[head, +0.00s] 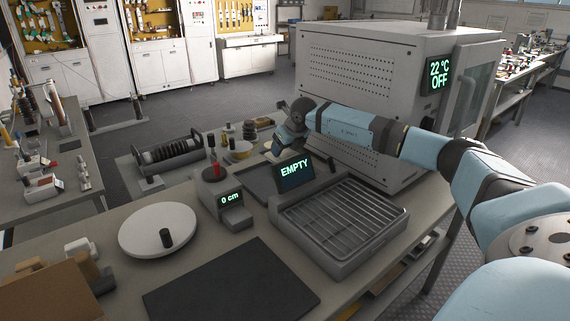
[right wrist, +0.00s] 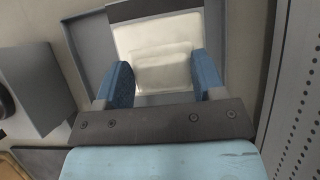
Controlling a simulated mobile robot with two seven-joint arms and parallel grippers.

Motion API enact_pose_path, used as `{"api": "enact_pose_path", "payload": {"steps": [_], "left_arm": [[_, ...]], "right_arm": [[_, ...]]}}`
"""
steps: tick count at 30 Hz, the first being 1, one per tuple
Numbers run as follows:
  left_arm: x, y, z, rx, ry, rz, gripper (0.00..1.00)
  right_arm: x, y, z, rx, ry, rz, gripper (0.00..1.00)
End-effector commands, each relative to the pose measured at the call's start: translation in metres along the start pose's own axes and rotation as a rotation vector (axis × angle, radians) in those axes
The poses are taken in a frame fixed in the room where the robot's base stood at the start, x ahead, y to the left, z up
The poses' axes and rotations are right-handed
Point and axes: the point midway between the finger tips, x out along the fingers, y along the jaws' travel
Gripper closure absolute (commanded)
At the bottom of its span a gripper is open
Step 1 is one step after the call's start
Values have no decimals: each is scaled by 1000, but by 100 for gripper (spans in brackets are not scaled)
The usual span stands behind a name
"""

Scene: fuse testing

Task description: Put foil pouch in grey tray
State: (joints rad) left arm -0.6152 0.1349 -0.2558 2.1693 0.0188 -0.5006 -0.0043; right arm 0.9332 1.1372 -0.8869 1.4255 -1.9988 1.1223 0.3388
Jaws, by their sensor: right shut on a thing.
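The foil pouch (right wrist: 160,68) is a pale, silvery-cream flat packet in the right wrist view. My right gripper (right wrist: 165,80) has its two blue fingers on either side of the pouch and is shut on it. The grey tray (right wrist: 93,40) lies beneath the pouch, its rim showing to the left and at the top. I cannot tell whether the pouch touches the tray floor. In the head view my right gripper (head: 284,145) points down behind the EMPTY display, and the tray (head: 262,184) is partly hidden by that display. My left gripper is out of view.
The EMPTY display (head: 295,173) stands close in front of my gripper, behind a wire-rack tray (head: 340,222). The large oven (head: 365,90) is close on the right.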

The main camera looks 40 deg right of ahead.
Motion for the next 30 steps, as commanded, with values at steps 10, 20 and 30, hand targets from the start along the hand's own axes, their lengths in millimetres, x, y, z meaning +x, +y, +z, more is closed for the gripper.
{"api": "enact_pose_path", "payload": {"steps": [10,20,30], "left_arm": [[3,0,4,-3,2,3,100],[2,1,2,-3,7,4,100],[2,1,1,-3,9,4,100]], "right_arm": [[45,0,-26,0,2,0,100],[48,0,-28,0,1,0,100],[49,0,-28,-1,1,0,12]]}}
